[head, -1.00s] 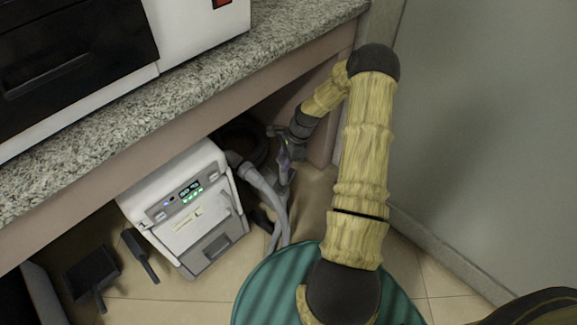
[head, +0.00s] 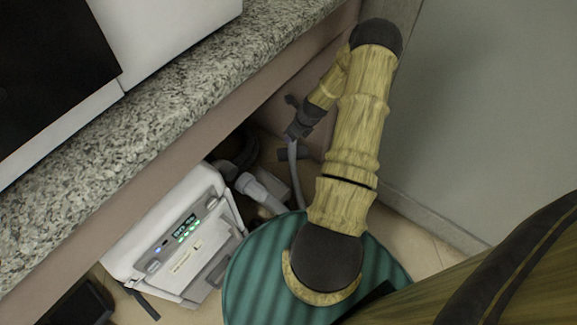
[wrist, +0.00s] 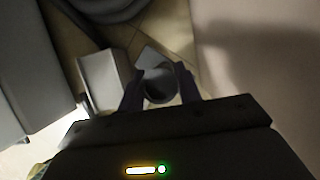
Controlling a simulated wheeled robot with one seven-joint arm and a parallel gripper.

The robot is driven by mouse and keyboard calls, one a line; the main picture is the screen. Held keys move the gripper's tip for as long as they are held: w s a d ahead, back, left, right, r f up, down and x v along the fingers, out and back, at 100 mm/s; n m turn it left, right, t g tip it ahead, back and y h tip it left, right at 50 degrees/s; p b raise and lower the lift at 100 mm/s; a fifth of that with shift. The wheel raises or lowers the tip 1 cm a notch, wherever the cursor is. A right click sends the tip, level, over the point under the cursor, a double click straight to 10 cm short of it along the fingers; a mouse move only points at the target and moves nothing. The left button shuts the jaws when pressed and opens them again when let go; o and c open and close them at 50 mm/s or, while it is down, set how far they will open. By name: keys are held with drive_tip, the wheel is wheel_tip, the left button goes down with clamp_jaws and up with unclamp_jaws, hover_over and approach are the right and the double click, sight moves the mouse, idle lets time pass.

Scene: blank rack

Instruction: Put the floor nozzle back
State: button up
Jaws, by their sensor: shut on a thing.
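My gripper (head: 298,130) is under the counter, near the corner panel, with its fingers pointing down. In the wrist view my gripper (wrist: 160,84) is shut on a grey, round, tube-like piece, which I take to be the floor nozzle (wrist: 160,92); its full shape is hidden. In the head view a pale grey tube (head: 295,175) runs down below the fingers, and a short dark bar lies across it. The white cleaning machine (head: 170,232) with a lit display stands to the left, with a thick grey hose fitting (head: 258,190) at its side.
The granite counter (head: 175,110) overhangs the machine. A pinkish panel and the grey wall (head: 480,110) close off the right. A dark coiled hose (head: 238,150) lies behind the machine. A green ribbed round surface (head: 255,270) is below my arm. A dark object (head: 85,303) lies at lower left.

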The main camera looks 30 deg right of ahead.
sight(292, 150)
wheel_tip(292, 150, down, 6)
drive_tip(key=b, duration=0.4)
drive_tip(key=shift+f, duration=0.15)
wheel_tip(292, 150, down, 4)
drive_tip(key=b, duration=0.2)
drive_tip(key=shift+b, duration=0.4)
drive_tip(key=shift+r, duration=0.25)
drive_tip(key=shift+f, duration=0.1)
drive_tip(key=o, duration=1)
drive_tip(key=shift+o, duration=0.2)
